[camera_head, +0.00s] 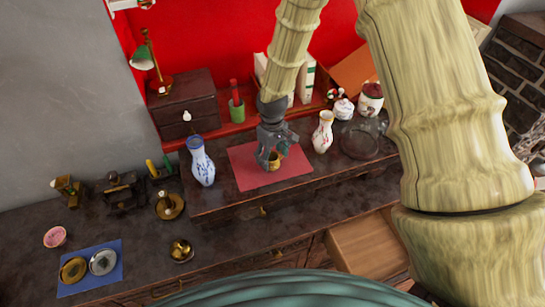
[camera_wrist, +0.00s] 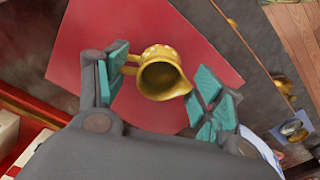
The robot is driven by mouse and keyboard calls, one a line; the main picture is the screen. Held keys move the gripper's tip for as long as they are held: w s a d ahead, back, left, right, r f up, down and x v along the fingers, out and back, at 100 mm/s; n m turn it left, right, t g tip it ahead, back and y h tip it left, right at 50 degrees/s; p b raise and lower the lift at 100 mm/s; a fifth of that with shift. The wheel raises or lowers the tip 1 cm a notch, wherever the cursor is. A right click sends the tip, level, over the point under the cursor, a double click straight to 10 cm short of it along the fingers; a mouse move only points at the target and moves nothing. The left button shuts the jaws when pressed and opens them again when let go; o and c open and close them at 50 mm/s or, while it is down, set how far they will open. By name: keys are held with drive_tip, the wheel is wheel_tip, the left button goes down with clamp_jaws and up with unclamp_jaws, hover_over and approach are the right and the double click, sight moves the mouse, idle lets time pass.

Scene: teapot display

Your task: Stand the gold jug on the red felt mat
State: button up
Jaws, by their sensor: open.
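The gold jug (camera_head: 275,161) stands upright on the red felt mat (camera_head: 249,170), on the raised shelf of the dark cabinet. In the wrist view the gold jug (camera_wrist: 160,77), with pale dots near its rim, shows its open mouth, with its handle to the left and its spout to the lower right. The red felt mat (camera_wrist: 95,40) lies under it. My gripper (camera_head: 269,155) is low over the mat around the jug. In the wrist view my gripper (camera_wrist: 161,88) is open, with one finger near the handle and the other near the spout. The fingers partly hide the jug in the head view.
A blue and white vase (camera_head: 202,163) stands left of the mat, and a white and red vase (camera_head: 323,132) right of it. A glass dish (camera_head: 360,141) is farther right. A brass pot (camera_head: 181,251) sits on the lower top, and a drawer (camera_head: 366,248) stands open.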

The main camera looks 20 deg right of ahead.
sight(272, 156)
wheel_tip(272, 156, up, 11)
drive_tip(key=b, duration=0.3)
drive_tip(key=shift+r+b, duration=0.2)
drive_tip(key=shift+b, duration=0.1)
idle(0.3)
